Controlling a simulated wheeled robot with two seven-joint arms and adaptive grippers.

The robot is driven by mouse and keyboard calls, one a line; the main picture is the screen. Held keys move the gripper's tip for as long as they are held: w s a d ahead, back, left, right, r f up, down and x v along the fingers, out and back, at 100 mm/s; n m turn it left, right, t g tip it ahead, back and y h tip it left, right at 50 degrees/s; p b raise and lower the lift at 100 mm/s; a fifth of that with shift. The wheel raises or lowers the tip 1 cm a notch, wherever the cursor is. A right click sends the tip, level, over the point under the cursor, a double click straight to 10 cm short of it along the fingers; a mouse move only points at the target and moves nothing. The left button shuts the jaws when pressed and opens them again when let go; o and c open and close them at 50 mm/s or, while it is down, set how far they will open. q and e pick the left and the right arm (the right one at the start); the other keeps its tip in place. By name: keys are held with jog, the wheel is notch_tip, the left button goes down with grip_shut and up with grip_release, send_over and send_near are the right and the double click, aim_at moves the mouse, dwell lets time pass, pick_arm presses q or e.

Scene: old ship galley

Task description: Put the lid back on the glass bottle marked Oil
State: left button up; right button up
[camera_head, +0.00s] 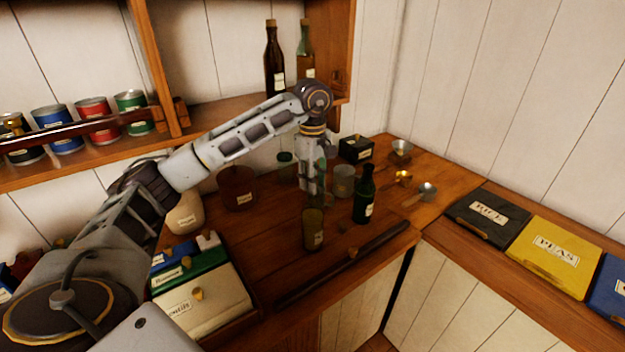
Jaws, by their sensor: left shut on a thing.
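A small olive-brown glass jar or bottle (313,231) with a pale label stands upright on the wooden counter; I cannot read its label. My left gripper (312,192) points straight down just above it. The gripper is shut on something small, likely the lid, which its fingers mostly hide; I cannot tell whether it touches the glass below. A dark green bottle (363,197) with a pale label stands to the right. No label here reads clearly as Oil. My right gripper is not in view.
A clear glass jar (344,181) and a black box (356,149) stand behind. Metal scoops (427,190) lie to the right. A brown pot (237,187) stands at left. A dark wooden rail (345,264) runs along the counter's front. Labelled boxes (205,291) sit front left.

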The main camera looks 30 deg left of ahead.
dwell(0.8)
pick_arm(q)
jog(key=o, duration=0.8)
jog(key=shift+o, duration=0.4)
jog(key=o, duration=0.4)
